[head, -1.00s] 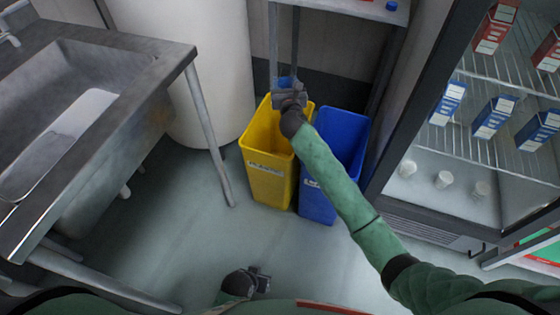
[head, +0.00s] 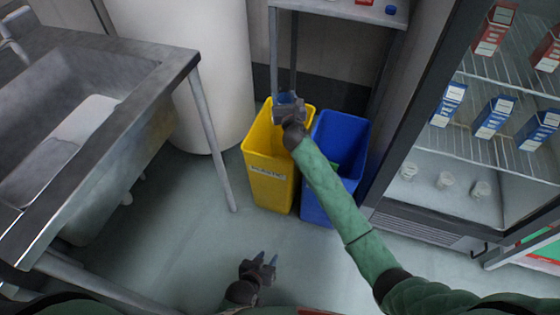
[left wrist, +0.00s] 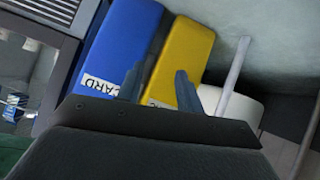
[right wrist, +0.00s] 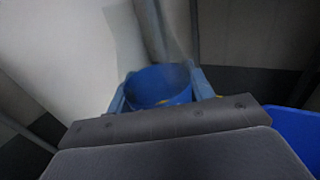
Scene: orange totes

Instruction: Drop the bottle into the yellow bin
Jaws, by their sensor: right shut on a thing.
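The yellow bin (head: 268,182) stands on the floor left of the blue bin. My right gripper (head: 288,100) is over the back part of the yellow bin's opening. It is shut on the bottle, whose blue round end (right wrist: 158,86) shows between the two fingers in the right wrist view. In the head view the bottle is mostly hidden by the gripper. My left gripper (head: 266,260) is low at the bottom of the head view, open and empty, its fingers apart. The left wrist view also shows the yellow bin (left wrist: 187,50) beyond these fingers.
The blue bin (head: 332,190) adjoins the yellow bin on the right; its CARD label shows in the left wrist view. A metal sink (head: 165,85) is on the left, with a leg near the bins. A shelf stand (head: 340,8) is behind, and a fridge with boxes (head: 455,150) is right.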

